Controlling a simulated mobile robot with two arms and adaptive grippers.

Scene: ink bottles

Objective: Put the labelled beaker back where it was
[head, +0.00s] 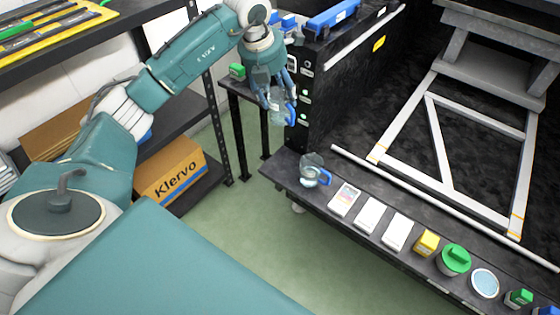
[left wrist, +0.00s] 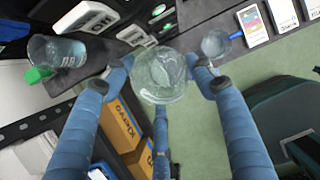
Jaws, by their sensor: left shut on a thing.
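A third beaker (left wrist: 57,52) with pale markings and bluish contents shows only in the left wrist view. My right gripper is not in view.
Along the bench (head: 280,178) lie white cards (head: 368,216), a yellow box (head: 426,242), a green-lidded jar (head: 454,260) and a round dish (head: 485,283). A small green item (head: 237,71) is on the side stand. A cardboard box (head: 170,172) sits on the shelf at left.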

